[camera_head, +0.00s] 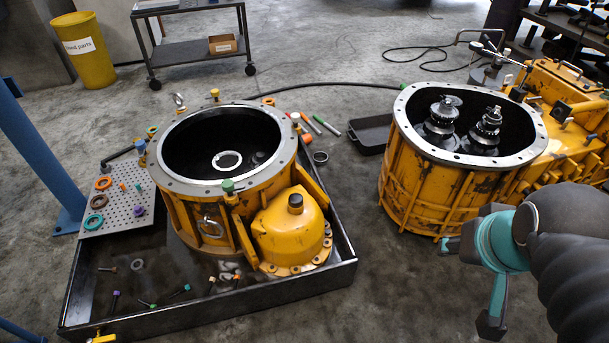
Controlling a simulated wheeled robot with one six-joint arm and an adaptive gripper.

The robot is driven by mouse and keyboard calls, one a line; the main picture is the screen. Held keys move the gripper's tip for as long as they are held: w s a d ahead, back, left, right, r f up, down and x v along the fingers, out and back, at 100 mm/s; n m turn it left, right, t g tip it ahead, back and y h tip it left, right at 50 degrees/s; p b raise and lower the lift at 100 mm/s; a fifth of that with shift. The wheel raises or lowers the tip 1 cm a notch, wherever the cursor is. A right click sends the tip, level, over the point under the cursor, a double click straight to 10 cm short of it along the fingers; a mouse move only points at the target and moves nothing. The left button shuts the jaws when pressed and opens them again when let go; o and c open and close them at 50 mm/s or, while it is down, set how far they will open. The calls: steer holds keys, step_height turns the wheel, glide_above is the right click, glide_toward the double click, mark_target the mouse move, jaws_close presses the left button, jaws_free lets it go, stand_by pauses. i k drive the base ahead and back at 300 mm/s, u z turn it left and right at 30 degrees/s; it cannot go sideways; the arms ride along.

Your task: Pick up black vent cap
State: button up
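The black vent cap (295,203) sits upright on top of the yellow domed cover (290,232) at the front right of the open yellow housing (180,205). My gripper (468,287) is at the lower right, with teal parts and dark fingers. Its fingers are spread apart and nothing shows between them. It is well to the right of the cap and apart from it, over the floor in the picture.
A black tray (345,285) with raised walls holds the housing. Loose bolts and a perforated board (118,200) lie at its left. A second yellow housing (400,190) with gears stands at the right. Bare floor (385,270) shows between tray and gripper.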

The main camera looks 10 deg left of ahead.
mark_target(296, 199)
steer(key=u, duration=3.75)
steer(key=k, duration=1.15)
steer(key=z, duration=1.6)
steer(key=i, duration=1)
